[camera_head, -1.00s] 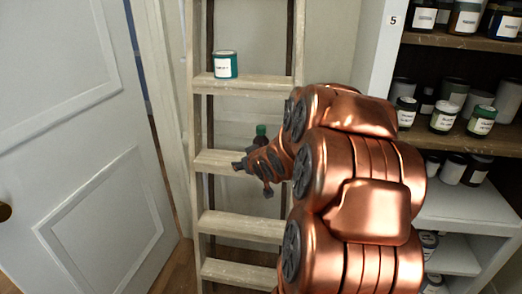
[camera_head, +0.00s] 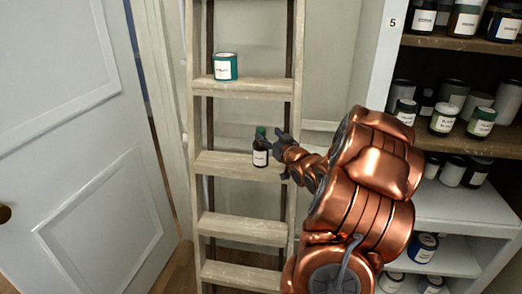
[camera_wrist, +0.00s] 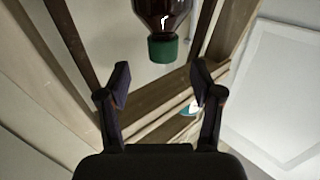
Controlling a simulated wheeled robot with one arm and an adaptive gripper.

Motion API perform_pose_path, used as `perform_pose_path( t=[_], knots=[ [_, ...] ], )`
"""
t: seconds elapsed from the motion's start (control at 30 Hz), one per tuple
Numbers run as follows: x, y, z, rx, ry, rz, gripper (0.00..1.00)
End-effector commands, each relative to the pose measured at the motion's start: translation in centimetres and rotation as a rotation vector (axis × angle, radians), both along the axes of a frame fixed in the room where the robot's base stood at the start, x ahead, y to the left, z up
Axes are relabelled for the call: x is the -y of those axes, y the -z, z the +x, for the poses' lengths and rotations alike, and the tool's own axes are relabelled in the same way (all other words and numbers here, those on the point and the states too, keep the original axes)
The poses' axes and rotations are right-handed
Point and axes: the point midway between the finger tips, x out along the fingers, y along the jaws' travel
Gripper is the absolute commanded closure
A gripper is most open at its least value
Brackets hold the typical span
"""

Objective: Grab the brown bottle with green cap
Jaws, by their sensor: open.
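The brown bottle (camera_head: 261,157) with a green cap and white label stands upright on a middle step of the wooden ladder (camera_head: 230,163). My gripper (camera_head: 281,154) is just right of the bottle in the head view, with its fingers spread. In the wrist view the bottle (camera_wrist: 163,18) appears upside down at the top edge, its green cap lowest and most of its body cut off. There my open, empty gripper (camera_wrist: 160,78) has a finger on each side, and the cap lies beyond the fingertips, about centred between them.
A teal can (camera_head: 225,67) with a white label stands on the step above. A shelf unit (camera_head: 460,140) with several jars is on the right, close to my arm. A white door (camera_head: 75,150) is on the left. The lower ladder steps are bare.

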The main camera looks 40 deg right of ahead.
Motion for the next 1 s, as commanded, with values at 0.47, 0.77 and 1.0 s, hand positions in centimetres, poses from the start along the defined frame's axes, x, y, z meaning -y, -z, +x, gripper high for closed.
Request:
perform_pose_path(
  t=[0.47,0.77,1.0],
  knots=[
    [1.0,0.5,4.4,-0.002,-0.001,0.001,0.34],
    [1.1,0.7,5.0,-0.003,-0.001,0.002,0.34],
    [1.1,0.7,5.0,-0.002,0.000,0.002,0.51]
  ],
)
